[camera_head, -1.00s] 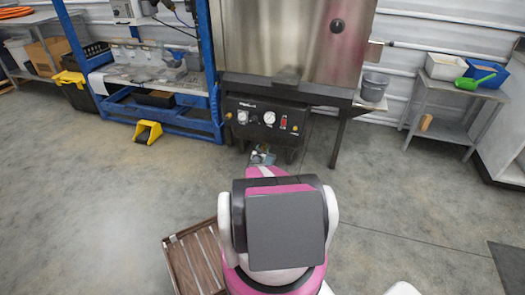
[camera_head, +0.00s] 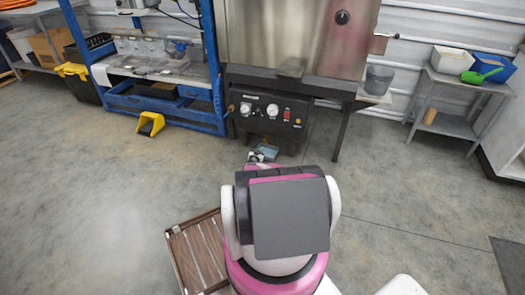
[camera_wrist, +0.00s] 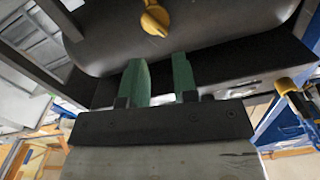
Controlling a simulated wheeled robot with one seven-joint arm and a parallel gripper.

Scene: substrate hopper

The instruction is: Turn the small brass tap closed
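In the wrist view, a small brass tap (camera_wrist: 155,18) with a lever-like handle sits on a dark rounded surface at the top of the picture. My gripper (camera_wrist: 159,62) points toward that surface, its two green fingers apart with nothing between them. The tap is beyond the fingertips, with a visible gap. In the head view, my gripper (camera_head: 262,156) is low in front of the steel hopper's black control panel (camera_head: 268,115), mostly hidden behind my arm. A small brass-coloured fitting (camera_head: 231,108) shows at the panel's left edge; I cannot tell whether it is the same tap.
A yellow-and-black fitting (camera_wrist: 290,88) shows at the right of the wrist view. The steel hopper (camera_head: 290,35) stands on dark legs. A blue rack (camera_head: 165,110) is to its left, a grey side table (camera_head: 450,125) to its right. A slatted wooden crate (camera_head: 190,250) is beside me.

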